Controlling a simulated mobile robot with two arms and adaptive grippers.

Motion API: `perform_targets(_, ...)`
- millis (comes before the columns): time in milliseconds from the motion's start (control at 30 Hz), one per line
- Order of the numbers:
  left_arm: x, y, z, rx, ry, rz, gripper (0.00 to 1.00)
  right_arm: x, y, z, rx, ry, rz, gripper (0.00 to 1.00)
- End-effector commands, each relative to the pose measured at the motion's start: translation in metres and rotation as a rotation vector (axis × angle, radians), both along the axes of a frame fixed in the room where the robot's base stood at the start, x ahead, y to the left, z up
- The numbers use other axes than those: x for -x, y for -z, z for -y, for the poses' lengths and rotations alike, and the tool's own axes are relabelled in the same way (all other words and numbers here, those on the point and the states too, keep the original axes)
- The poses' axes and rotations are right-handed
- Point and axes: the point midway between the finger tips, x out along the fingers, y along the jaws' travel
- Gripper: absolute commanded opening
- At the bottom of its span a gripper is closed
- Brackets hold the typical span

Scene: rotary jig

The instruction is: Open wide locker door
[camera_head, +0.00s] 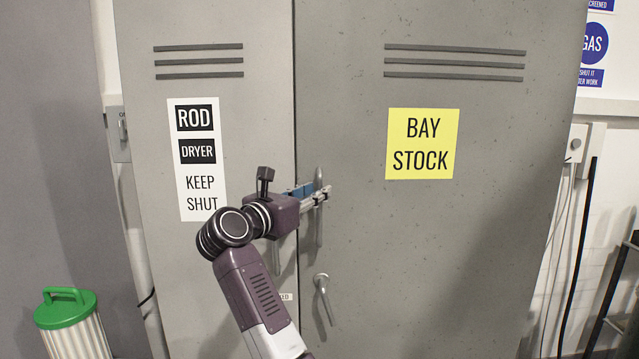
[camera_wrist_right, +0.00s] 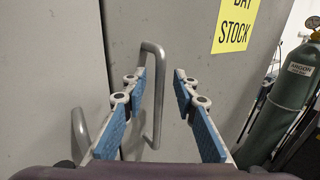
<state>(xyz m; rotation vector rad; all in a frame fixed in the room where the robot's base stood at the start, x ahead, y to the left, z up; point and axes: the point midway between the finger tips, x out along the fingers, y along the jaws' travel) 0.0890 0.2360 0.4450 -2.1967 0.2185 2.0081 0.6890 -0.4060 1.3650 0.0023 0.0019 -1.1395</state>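The wide locker door (camera_head: 450,240) is grey, with a yellow BAY STOCK sign (camera_head: 422,144). It looks shut against the narrow door at its left. Its upright bar handle (camera_head: 319,230) is near its left edge, and a lever (camera_head: 324,298) hangs slanted below. My right gripper (camera_head: 318,195) is at the bar handle. My left gripper is not in view.
The narrow door (camera_head: 255,110) carries a ROD DRYER KEEP SHUT sign (camera_head: 197,160). Cables and a dark stand (camera_head: 615,290) are at the right. A green argon cylinder (camera_wrist_right: 285,105) shows in the wrist view.

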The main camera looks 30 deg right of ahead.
Motion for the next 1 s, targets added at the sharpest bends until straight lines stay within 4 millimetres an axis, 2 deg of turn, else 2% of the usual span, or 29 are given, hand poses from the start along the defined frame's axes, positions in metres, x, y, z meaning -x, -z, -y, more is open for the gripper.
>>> perform_targets(33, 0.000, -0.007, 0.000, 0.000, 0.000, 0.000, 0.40, -0.003, -0.003, 0.008, 0.003, 0.003, -0.002, 0.27)
perform_targets(200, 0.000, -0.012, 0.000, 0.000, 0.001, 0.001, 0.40, -0.010, -0.001, 0.021, 0.003, 0.000, -0.001, 0.27)
perform_targets(500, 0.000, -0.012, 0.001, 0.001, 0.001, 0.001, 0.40, -0.011, 0.001, 0.023, 0.002, -0.001, -0.001, 0.27)
perform_targets(767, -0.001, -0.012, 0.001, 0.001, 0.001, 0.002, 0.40, -0.011, 0.001, 0.023, 0.003, -0.001, -0.001, 0.00)
perform_targets(1000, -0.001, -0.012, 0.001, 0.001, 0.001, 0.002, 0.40, -0.011, 0.000, 0.023, 0.003, -0.001, -0.001, 0.00)
